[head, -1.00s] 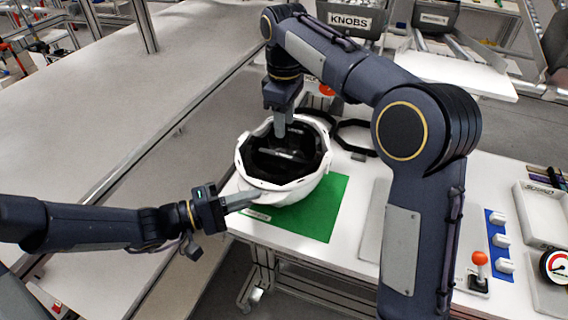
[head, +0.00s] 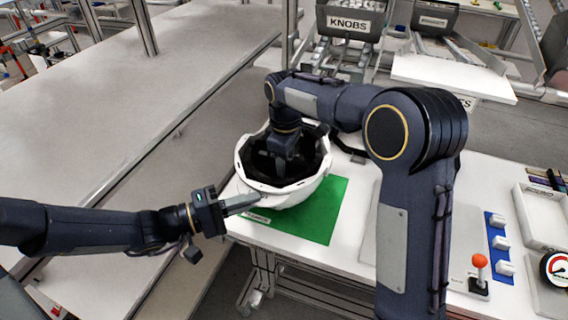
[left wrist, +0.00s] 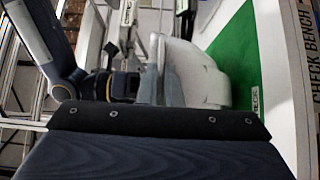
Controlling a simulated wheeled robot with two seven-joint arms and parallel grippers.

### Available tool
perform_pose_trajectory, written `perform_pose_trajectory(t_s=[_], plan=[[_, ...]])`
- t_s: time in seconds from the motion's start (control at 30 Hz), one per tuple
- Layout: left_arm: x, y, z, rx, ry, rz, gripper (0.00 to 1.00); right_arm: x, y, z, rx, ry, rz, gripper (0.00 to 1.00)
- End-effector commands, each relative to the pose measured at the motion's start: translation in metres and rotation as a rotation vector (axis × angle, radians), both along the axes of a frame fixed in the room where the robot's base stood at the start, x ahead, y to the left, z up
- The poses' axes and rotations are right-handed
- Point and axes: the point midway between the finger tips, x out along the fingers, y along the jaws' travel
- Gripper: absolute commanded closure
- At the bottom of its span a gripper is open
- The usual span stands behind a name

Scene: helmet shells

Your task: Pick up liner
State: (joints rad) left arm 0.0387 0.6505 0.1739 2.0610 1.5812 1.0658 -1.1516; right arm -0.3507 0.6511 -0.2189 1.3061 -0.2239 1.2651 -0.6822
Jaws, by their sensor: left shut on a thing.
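A white helmet shell (head: 300,192) sits open side up on a green mat (head: 322,217). A black faceted lining (head: 252,165) shows inside its rim; I take it as the liner. My left gripper (head: 252,200) is shut on the shell's near left rim. The shell also shows in the left wrist view (left wrist: 198,75), beside the left gripper's fingers (left wrist: 158,68). My right gripper (head: 279,170) points down into the shell from above. Its fingertips are lost against the black inside, so I cannot tell if they hold anything.
A black frame piece (head: 347,146) lies behind the shell, partly covered by my right arm. A red-knobbed lever (head: 479,262), blue strip with white blocks (head: 500,243) and white tray (head: 541,215) are at the right. A KNOBS bin (head: 348,22) stands at the back.

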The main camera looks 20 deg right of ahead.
Motion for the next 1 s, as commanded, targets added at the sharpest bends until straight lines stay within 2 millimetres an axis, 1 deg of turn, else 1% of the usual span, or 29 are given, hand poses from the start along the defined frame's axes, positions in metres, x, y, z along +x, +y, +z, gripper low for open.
perform_pose_trajectory(t_s=[0.17, 0.2, 0.4, 0.5, 0.83, 0.93, 1.0], plan=[[0.0, 0.0, 0.0, 0.001, 0.001, 0.0, 1.0, 0.0, 0.0, -0.001, 0.001, -0.001, 0.0, 0.6], [0.0, 0.0, 0.0, 0.001, 0.001, 0.0, 1.0, 0.0, 0.0, 0.0, 0.001, -0.001, 0.0, 0.63], [0.0, 0.0, 0.0, 0.001, 0.001, 0.0, 1.0, 0.0, 0.0, 0.0, 0.001, -0.001, 0.0, 0.89], [0.0, 0.0, 0.0, 0.001, 0.001, 0.0, 1.0, 0.0, 0.0, 0.0, 0.001, -0.001, 0.0, 1.0], [0.0, 0.0, 0.0, 0.001, 0.001, 0.0, 1.0, 0.001, 0.0, 0.003, 0.001, -0.003, 0.0, 1.0], [0.0, 0.0, 0.0, 0.001, 0.001, 0.0, 1.0, 0.001, 0.0, 0.013, 0.002, -0.006, 0.0, 1.0], [0.0, 0.0, -0.001, 0.001, 0.001, 0.0, 1.0, 0.001, 0.0, 0.026, 0.002, -0.007, 0.0, 1.0]])
